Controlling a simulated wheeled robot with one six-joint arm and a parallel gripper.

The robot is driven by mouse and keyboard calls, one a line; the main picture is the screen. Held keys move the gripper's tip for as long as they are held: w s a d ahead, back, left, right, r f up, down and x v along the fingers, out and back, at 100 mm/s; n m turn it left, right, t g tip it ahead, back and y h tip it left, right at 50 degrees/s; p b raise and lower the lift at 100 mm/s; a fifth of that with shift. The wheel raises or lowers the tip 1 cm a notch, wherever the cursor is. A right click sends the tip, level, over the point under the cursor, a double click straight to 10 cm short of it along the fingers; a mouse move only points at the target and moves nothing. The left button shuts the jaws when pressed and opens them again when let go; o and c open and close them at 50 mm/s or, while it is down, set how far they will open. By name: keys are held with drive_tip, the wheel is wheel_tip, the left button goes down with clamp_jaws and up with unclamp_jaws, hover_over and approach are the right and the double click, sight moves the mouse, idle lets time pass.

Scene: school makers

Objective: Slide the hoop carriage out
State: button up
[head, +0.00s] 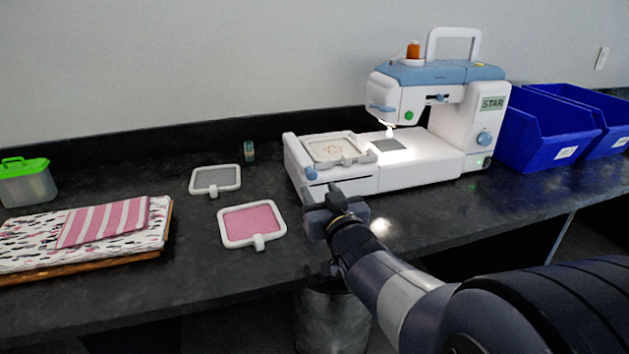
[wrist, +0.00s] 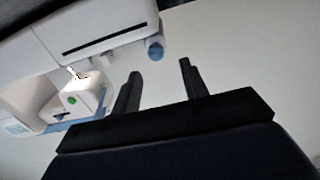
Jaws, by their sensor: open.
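The embroidery machine (head: 440,100) stands at the back, white with a blue top and a lit needle area. Its hoop carriage (head: 291,153) is the white unit at the left end, with a cream hoop (head: 334,148) lying on top. A blue knob (head: 311,173) sits on the carriage's front left corner. My gripper (head: 321,192) is open and empty, just in front of and slightly below the knob. In the wrist view the knob (wrist: 155,50) shows just beyond the gap between my open fingertips (wrist: 159,69), apart from them. The exact distance is unclear.
A grey hoop (head: 215,179) and a pink hoop (head: 251,224) lie left of the machine. Folded fabric (head: 80,235) and a green-lidded box (head: 25,182) are farther left. A small spool (head: 249,152) stands behind. Blue bins (head: 545,130) are right of the machine.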

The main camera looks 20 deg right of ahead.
sight(315, 175)
drive_tip(key=shift+s, duration=1.15)
drive_tip(key=w+b, duration=0.1)
drive_tip(key=w, duration=0.9)
drive_tip(key=shift+w+d, duration=0.15)
drive_tip(key=shift+w, duration=0.05)
drive_tip(key=shift+w+d, duration=0.1)
drive_tip(key=shift+w, duration=0.2)
drive_tip(key=shift+s+d, duration=0.1)
drive_tip(key=shift+d, duration=0.35)
